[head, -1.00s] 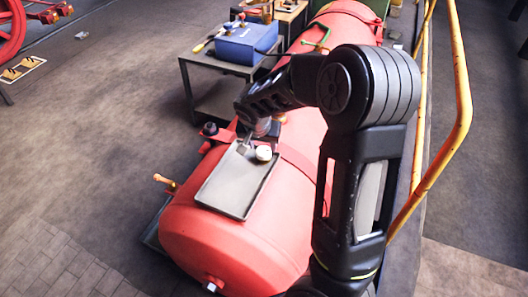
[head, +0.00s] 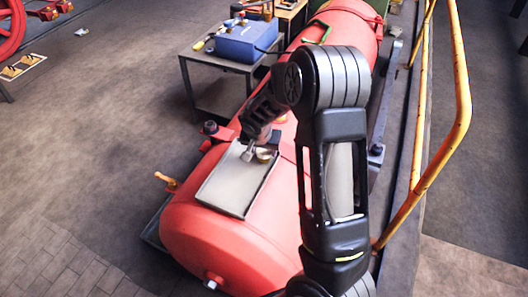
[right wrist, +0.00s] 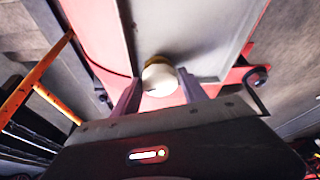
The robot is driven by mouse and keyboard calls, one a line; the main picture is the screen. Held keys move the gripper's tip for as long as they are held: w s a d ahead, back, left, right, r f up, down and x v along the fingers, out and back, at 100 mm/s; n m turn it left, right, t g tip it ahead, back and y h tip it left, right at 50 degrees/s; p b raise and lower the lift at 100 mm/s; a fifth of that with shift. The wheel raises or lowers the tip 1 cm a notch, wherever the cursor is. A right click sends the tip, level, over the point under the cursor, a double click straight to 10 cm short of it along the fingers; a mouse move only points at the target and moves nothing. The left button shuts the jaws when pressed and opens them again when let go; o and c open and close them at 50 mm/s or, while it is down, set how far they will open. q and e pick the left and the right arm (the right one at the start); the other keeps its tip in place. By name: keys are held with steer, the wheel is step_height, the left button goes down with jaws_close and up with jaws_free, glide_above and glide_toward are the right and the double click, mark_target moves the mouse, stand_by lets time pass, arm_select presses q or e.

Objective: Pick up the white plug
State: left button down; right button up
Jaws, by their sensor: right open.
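The white plug (head: 264,155) is a small round piece on the grey tray (head: 222,193), which lies on top of the red boiler (head: 240,255). The right gripper (head: 256,154) is pointed down over the tray, with its fingers at the plug, and hides part of it. In the right wrist view the white plug (right wrist: 159,78) shows a pale round top and a yellowish side. It sits between the two spread fingers of the right gripper (right wrist: 158,92), with gaps visible at both sides. My left gripper is out of view.
A blue toolbox (head: 247,42) stands on a metal table (head: 218,95) behind the tray. A yellow handrail (head: 460,90) runs along the right side. A dark knob (head: 210,128) stands near the tray's far left corner. The floor at left is largely clear.

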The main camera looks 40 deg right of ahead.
steer(key=shift+w+d+f, duration=0.15)
steer(key=shift+f, duration=0.45)
steer(key=shift+c, duration=0.3)
jaws_close()
